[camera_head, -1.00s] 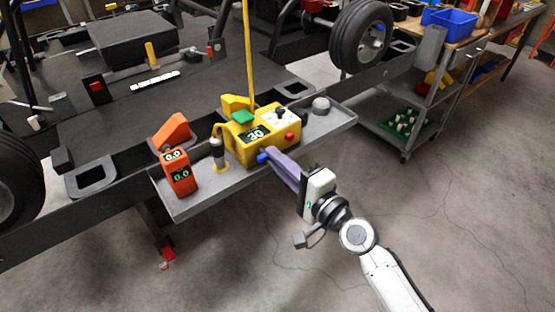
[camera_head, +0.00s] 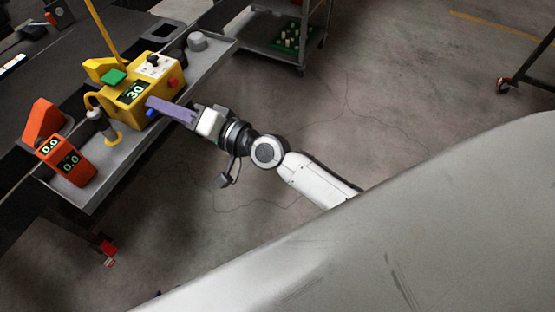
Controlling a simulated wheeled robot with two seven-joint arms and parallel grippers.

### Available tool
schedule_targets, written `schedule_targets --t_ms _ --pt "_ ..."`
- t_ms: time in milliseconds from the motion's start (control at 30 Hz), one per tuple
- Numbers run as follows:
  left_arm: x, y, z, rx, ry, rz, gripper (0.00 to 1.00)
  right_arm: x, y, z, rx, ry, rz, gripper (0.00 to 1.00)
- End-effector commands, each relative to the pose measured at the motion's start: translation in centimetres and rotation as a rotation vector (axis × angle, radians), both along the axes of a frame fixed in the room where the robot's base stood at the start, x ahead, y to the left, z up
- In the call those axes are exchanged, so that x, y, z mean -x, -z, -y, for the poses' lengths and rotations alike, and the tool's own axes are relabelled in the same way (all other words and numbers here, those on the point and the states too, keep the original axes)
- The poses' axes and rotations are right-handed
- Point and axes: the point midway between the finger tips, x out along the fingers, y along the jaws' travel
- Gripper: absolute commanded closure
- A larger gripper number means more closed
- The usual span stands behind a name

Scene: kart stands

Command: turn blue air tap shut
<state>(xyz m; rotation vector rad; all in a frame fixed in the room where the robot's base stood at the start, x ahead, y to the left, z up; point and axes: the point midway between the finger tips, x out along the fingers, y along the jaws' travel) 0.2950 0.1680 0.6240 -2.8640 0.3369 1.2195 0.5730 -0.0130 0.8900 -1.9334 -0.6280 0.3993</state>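The blue air tap (camera_head: 151,114) is a small blue piece low on the front side of the yellow box (camera_head: 139,118). The box has a lit display reading 30, a green button on top and a red knob. My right gripper (camera_head: 154,106) comes in from the right, with its purple fingers reaching the tap. The fingertips overlap the tap in the picture, and only its end shows. I cannot tell whether they are closed on it or touching it. My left gripper is not in view.
The box stands on a grey tray (camera_head: 118,171) along the kart stand. A wheeled cart (camera_head: 262,46) stands behind; the floor between is clear.

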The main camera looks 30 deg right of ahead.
Motion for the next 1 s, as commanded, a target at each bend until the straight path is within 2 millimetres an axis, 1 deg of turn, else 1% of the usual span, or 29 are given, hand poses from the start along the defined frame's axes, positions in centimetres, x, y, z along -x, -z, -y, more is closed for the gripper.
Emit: schedule_targets --t_ms 100,300,700,1000 --pt "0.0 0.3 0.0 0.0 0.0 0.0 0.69 0.0 0.0 0.0 0.183 0.0 0.133 0.7" --pt "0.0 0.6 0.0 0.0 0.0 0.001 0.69 0.1 -0.2 -0.2 0.456 -0.001 0.332 0.7" --pt "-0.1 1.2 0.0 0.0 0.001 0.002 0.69 0.3 -0.2 -0.4 0.92 0.0 0.668 0.7" --pt "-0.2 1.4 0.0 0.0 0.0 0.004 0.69 5.4 -0.1 3.4 0.922 -0.002 0.666 0.7"
